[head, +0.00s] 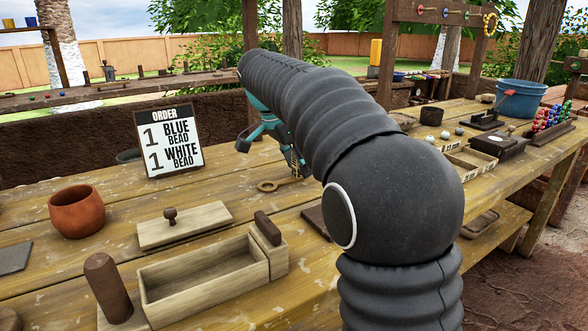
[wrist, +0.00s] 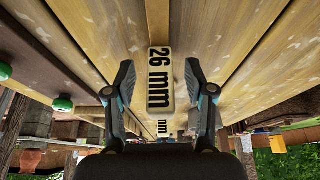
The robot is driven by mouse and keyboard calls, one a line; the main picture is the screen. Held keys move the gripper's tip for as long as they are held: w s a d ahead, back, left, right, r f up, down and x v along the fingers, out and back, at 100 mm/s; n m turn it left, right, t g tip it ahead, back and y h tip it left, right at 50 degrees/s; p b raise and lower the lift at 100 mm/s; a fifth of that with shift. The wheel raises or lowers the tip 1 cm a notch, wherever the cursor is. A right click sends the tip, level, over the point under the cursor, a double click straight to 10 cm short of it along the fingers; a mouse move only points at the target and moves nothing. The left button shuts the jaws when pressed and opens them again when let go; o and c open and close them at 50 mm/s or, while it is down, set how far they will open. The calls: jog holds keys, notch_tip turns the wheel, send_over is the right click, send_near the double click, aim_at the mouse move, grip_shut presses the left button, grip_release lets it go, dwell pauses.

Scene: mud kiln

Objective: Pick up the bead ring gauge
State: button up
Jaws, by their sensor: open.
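A small brown ring with a short handle (head: 268,186), which looks like the bead ring gauge, lies flat on the wooden table in the head view. My gripper (head: 272,142) is above and close to it, partly hidden behind my arm. In the wrist view my gripper (wrist: 160,70) has its two fingers spread wide, with nothing held. A pale plate marked "26 mm" (wrist: 160,92) shows between the fingers. A second, smaller "mm" mark shows below it. I cannot tell whether these plates belong to the ring.
An order sign (head: 175,142) reads 1 blue bead, 1 white bead. An open wooden box (head: 205,283), its lid (head: 185,225) and a clay pot (head: 77,210) stand at the left. A blue bucket (head: 520,98) and bead rack (head: 550,132) are at the right.

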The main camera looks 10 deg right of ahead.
grip_shut()
jog(key=shift+r, duration=0.5)
jog(key=r, duration=0.3)
jog(key=shift+s+d+r+p, duration=0.1)
jog(key=shift+d+r+p, duration=0.15)
jog(key=shift+r+p, duration=0.15)
jog(key=s+d+r, duration=0.5)
jog(key=d+r, duration=0.1)
jog(key=d, duration=0.3)
jog(key=shift+s+d+r, duration=0.15)
jog(key=shift+s+d, duration=0.05)
jog(key=shift+d, duration=0.15)
